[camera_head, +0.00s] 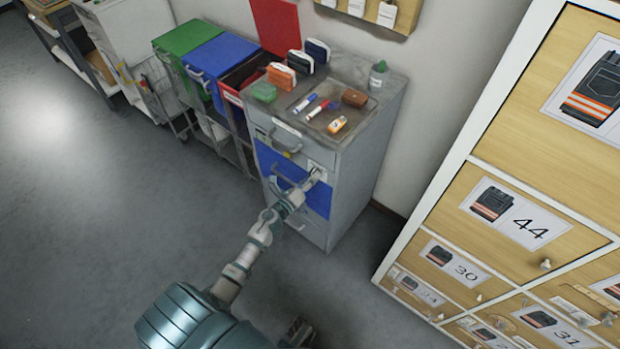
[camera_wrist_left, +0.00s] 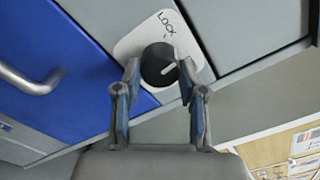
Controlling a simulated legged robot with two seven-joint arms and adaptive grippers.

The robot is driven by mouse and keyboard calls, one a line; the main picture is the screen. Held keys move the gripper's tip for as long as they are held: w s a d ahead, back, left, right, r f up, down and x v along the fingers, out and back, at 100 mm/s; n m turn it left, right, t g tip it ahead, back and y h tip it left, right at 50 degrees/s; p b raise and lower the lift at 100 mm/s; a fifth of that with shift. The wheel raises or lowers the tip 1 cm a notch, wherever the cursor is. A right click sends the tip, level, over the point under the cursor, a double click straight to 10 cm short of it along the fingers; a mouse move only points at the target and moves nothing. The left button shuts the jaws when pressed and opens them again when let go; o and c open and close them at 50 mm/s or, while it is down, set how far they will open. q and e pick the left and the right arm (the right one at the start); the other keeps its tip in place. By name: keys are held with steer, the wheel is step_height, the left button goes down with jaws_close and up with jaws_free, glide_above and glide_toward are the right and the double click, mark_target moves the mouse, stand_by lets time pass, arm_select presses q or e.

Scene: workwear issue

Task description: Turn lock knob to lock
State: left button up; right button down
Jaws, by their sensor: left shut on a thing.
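The lock knob (camera_wrist_left: 154,62) is a round black knob on a white plate (camera_wrist_left: 128,46) marked "Lock", seen in the left wrist view. A short pale mark shows on the lower right of its face, while the word stands above it in that view. My left gripper (camera_wrist_left: 160,70) is shut on the knob, with one finger at each side. In the head view, my left gripper (camera_head: 313,180) reaches the plate at the right end of the cabinet's blue drawer (camera_head: 318,200) and hides the knob.
The grey cabinet (camera_head: 355,178) carries markers, boxes and a bottle on top. A bar handle (camera_wrist_left: 32,84) lies left of the knob. Colored bins (camera_head: 215,55) stand to the left. Wooden numbered lockers (camera_head: 505,225) stand at the right. The floor (camera_head: 130,200) at left is clear.

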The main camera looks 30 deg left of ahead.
arm_select(q)
steer(key=shift+f+n+p, duration=0.1)
steer(key=shift+n+p, duration=1.25)
steer(key=shift+n, duration=2.45)
arm_select(e)
steer(key=s+x, duration=0.1)
steer(key=x, duration=0.7)
steer(key=shift+f, duration=0.3)
steer(key=shift+a, duration=0.1)
arm_select(q)
steer(key=o, duration=1.1)
steer(key=shift+o, duration=0.2)
steer(key=shift+a, duration=0.1)
arm_select(e)
steer(key=shift+a, duration=0.1)
arm_select(q)
steer(key=shift+s, duration=0.1)
steer(key=s+a, duration=0.1)
steer(key=s, duration=1)
steer(key=shift+s, duration=0.35)
